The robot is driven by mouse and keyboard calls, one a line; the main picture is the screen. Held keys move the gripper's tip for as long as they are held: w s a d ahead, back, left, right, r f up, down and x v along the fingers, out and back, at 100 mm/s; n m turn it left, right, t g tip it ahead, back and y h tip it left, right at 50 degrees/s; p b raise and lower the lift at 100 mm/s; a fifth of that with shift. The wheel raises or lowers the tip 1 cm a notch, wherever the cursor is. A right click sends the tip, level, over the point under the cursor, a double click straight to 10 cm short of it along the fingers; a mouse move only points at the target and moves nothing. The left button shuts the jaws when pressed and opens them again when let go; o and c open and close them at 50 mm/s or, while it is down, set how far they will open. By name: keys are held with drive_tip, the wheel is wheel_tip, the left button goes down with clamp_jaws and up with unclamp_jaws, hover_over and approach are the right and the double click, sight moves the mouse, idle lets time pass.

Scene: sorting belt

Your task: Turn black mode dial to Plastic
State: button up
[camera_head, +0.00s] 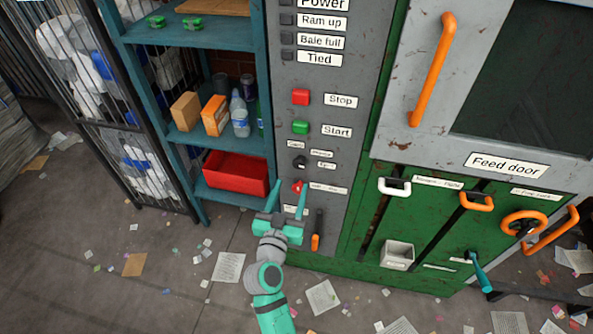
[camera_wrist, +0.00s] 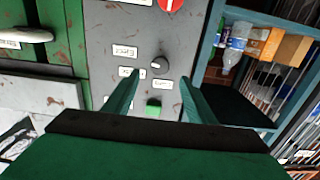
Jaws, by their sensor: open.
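The black mode dial (camera_head: 299,162) is a small round knob on the grey control panel, below the green Start button. Small white labels sit around it, too small to read surely. In the wrist view, which shows the panel upside down, the dial (camera_wrist: 159,65) lies just beyond and between my fingertips. My gripper (camera_head: 289,187) is open and empty, in front of the lower panel, below the dial in the head view. Its teal fingers also show in the wrist view (camera_wrist: 160,78), apart from the dial. The dial's pointer direction cannot be told.
A red knob (camera_head: 297,187) sits below the dial; Start (camera_head: 300,127) and Stop (camera_head: 300,97) buttons are above. An orange-tipped lever (camera_head: 316,242) hangs lower right. A shelf with a red bin (camera_head: 236,174) stands left; the green baler (camera_head: 440,230) is right.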

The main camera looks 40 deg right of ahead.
sight(298, 166)
drive_tip(key=x, duration=0.8)
drive_tip(key=shift+w, duration=0.1)
drive_tip(key=shift+c, duration=0.6)
drive_tip(key=c, duration=0.9)
